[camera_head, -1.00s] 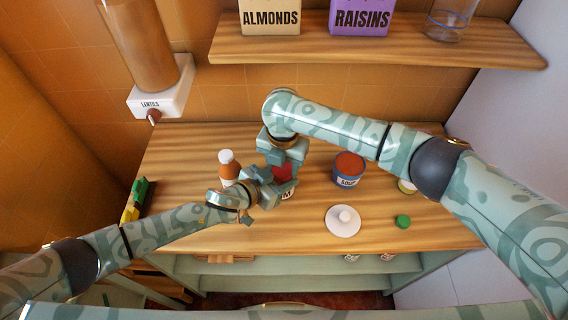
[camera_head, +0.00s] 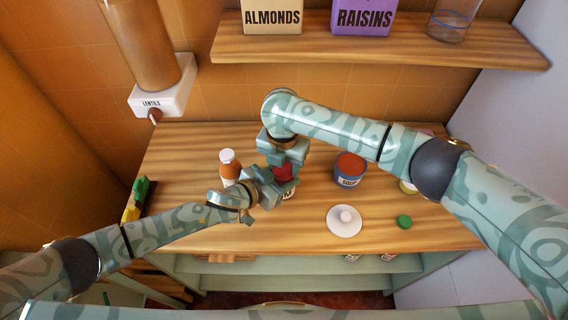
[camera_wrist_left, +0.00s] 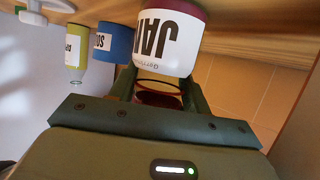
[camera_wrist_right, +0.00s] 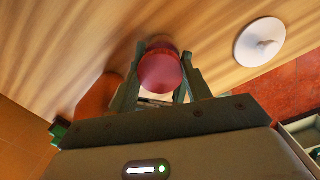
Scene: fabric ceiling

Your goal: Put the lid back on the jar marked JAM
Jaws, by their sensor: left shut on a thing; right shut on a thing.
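The jar marked JAM (camera_wrist_left: 165,42) has a white label and a dark red band, and fills the space at my left gripper in the left wrist view. My left gripper (camera_head: 272,188) is shut on this jar over the counter. In the head view the jar (camera_head: 288,195) is mostly hidden by the grippers. My right gripper (camera_head: 282,160) comes from above and is shut on a round red lid (camera_wrist_right: 160,70). The lid (camera_head: 283,173) is right above the jar. Whether it touches the jar's rim is hidden.
An orange bottle with a white cap (camera_head: 229,172) stands close on the left. A shelf (camera_head: 380,50) is behind.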

